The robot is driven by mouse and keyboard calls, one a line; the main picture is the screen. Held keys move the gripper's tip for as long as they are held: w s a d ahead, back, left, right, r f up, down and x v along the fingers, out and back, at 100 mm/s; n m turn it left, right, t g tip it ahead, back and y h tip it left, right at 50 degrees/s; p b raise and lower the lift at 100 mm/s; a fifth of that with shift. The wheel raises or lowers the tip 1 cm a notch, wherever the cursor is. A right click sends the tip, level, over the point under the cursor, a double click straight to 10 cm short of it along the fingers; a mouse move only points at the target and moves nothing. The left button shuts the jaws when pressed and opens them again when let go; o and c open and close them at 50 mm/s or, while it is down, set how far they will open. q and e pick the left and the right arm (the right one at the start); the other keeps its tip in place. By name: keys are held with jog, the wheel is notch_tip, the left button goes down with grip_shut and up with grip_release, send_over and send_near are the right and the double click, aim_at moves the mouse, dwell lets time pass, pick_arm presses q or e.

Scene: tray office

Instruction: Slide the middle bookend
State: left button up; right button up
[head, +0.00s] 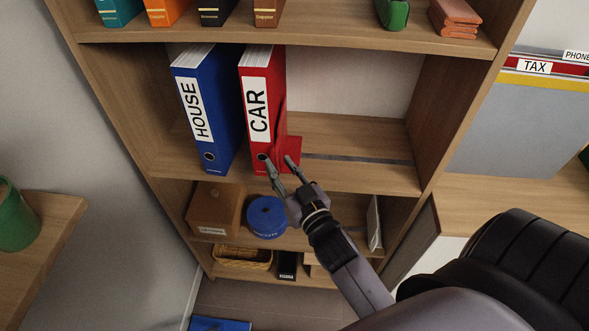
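The middle bookend is a red piece (296,145) on the middle shelf, close against the right side of the red CAR binder (257,95). The blue HOUSE binder (208,110) stands upright left of the CAR binder. My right gripper (279,160) is in front of the shelf, its two fingers spread and nothing seen between them. Its fingertips overlap the lower edge of the CAR binder and the bookend in the picture; I cannot tell whether they touch. The fingers hide part of the bookend's lower end. My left gripper is not in view.
A grey strip (358,158) runs along the middle shelf, which is clear right of the bookend. Below are a brown box (212,207), a blue round item (267,217) and a basket (243,257). A TAX folder (535,68) stands at the right.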

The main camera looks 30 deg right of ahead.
jog(key=s, duration=1.1)
jog(key=shift+a, duration=0.3)
jog(key=s+a+f+g+y, duration=0.1)
jog(key=s+a+f+g, duration=0.15)
jog(key=f, duration=0.85)
jog(key=s+a+f+n+g, duration=0.1)
jog(key=s+f+g, duration=0.15)
jog(key=f, duration=0.95)
jog(key=s+a+f+g+y, duration=0.1)
jog(key=a+f+g, duration=0.15)
jog(key=f, duration=0.85)
jog(key=s+d+f+g, duration=0.2)
jog(key=s+f+g, duration=0.1)
jog(key=s+f, duration=0.4)
jog(key=s+d+f+n+g, duration=0.1)
jog(key=s+d+f+g, duration=0.1)
jog(key=s+f, duration=0.5)
jog(key=s+d+f+n+g+h, duration=0.1)
jog(key=s+f+g, duration=0.3)
jog(key=s, duration=0.5)
notch_tip(320, 180, down, 3)
jog(key=shift+s+d+r, duration=0.1)
jog(key=shift+s+d, duration=0.1)
jog(key=shift+d, duration=0.55)
jog(key=shift+g, duration=0.25)
